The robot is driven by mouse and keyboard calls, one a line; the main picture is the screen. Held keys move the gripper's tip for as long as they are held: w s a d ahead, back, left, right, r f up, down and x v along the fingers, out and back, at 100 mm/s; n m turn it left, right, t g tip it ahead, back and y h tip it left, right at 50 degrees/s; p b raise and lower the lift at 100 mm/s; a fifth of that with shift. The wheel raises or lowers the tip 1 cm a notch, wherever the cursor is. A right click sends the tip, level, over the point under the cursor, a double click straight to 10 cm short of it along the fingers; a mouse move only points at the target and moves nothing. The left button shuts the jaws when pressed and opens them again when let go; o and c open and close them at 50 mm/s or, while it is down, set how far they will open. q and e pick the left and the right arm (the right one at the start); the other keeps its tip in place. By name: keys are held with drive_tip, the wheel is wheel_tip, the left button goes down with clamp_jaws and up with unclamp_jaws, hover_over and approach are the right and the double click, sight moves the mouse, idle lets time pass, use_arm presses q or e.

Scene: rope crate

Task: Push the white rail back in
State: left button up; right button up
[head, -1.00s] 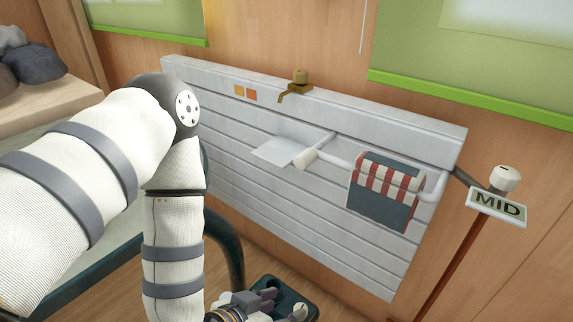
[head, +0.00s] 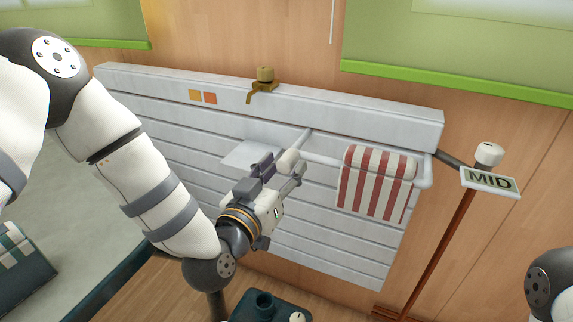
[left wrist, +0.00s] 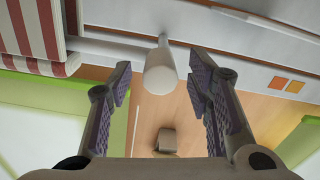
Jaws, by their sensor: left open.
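The white rail (head: 321,160) stands out from the grey slatted panel. Its left end has a pale rounded knob (head: 289,159), and a bar (head: 302,140) runs from there back to the panel. My left gripper (head: 281,170) is open with its fingers on either side of the knob. In the left wrist view the knob (left wrist: 161,75) lies between the two open fingers (left wrist: 160,90), with a gap on each side. I cannot tell whether a finger touches it. My right gripper is not in view.
A red-and-white striped towel (head: 373,188) hangs over the rail's right part. A post with a MID sign (head: 489,181) stands at right. A dark green object (head: 265,305) is below.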

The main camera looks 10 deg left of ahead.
use_arm(q)
drive_tip(key=shift+w+d, duration=0.2)
drive_tip(key=shift+w, duration=0.85)
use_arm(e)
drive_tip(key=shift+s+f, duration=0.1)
